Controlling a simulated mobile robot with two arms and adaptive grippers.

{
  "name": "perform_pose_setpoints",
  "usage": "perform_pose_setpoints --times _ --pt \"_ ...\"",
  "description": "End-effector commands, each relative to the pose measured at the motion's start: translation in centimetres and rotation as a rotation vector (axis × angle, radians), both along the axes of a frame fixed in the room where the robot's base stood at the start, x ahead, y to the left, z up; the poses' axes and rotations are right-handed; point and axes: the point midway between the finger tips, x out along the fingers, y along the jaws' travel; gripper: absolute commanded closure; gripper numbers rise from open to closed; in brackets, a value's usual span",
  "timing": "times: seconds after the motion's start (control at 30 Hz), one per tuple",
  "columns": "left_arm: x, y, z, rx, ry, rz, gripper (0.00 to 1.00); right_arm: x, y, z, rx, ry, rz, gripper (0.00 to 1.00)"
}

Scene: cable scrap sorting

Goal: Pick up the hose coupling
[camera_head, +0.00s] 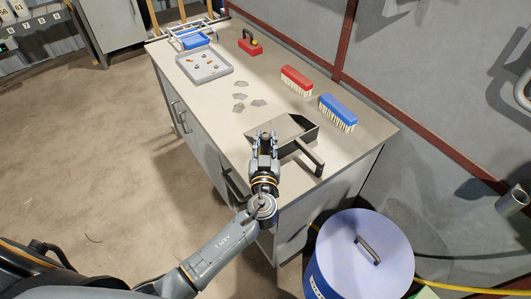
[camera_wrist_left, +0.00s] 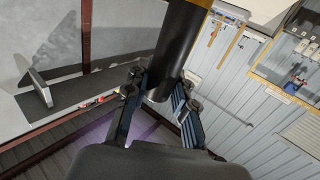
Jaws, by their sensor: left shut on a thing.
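In the left wrist view a black cylinder (camera_wrist_left: 178,45) with a yellow band at its top edge stands between the fingers of my left gripper (camera_wrist_left: 160,85). I take it to be the hose coupling. The fingers touch it from both sides, so the gripper is shut on it, and its lower end sits between the fingertips. In the head view my left gripper (camera_head: 264,138) is over the near part of the workbench (camera_head: 215,115), beside the black dustpan. The held part is hardly distinguishable there. My right gripper is in neither view.
The dustpan (camera_head: 314,158) has its handle toward the bench's near edge. A lidded blue bin (camera_head: 318,284) stands at lower right.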

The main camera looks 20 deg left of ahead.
Motion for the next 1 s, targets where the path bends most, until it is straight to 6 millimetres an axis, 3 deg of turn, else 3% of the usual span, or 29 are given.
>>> perform_pose_setpoints --times 0.43,0.67,1.0 --pt "0.0 0.0 0.6 -0.001 -0.002 0.001 1.00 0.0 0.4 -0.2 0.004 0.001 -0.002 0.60" --pt "0.0 0.0 3.0 -0.006 -0.006 0.001 1.00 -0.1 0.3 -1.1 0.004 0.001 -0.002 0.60" --pt "-5.9 -1.2 9.3 -0.010 -0.003 -0.001 1.00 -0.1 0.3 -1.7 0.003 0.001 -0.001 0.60"
